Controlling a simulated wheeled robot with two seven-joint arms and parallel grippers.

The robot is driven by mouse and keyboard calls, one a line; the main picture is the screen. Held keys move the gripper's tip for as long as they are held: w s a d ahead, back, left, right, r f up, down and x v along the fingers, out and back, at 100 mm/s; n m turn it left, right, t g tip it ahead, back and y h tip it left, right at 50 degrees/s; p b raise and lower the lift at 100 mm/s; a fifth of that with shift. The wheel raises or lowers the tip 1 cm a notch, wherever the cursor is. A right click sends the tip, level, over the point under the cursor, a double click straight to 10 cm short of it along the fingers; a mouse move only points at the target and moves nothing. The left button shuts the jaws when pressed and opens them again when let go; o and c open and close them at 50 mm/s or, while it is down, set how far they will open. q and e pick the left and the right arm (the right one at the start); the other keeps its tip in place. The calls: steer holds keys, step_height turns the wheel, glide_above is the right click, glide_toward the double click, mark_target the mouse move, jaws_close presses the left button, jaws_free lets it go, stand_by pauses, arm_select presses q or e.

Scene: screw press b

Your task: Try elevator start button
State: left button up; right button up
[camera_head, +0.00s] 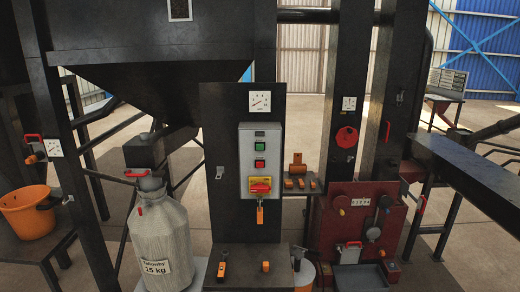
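A grey control box (260,160) is mounted on a dark upright panel (222,140) in the middle of the head view. Under these is a red rotary switch (260,187) on a yellow plate. An orange tag or padlock (260,215) hangs below the switch. I cannot read any label saying which is the elevator start button. Neither of my grippers shows in this view, and nothing covers the buttons.
A grey sack (158,235) marked 15 kg stands left of the panel, under a dark hopper (150,80). A low dark bench (240,260) with small orange-handled items juts out below the box. A dark red machine (355,220) stands at right. An orange bucket (30,215) is far left.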

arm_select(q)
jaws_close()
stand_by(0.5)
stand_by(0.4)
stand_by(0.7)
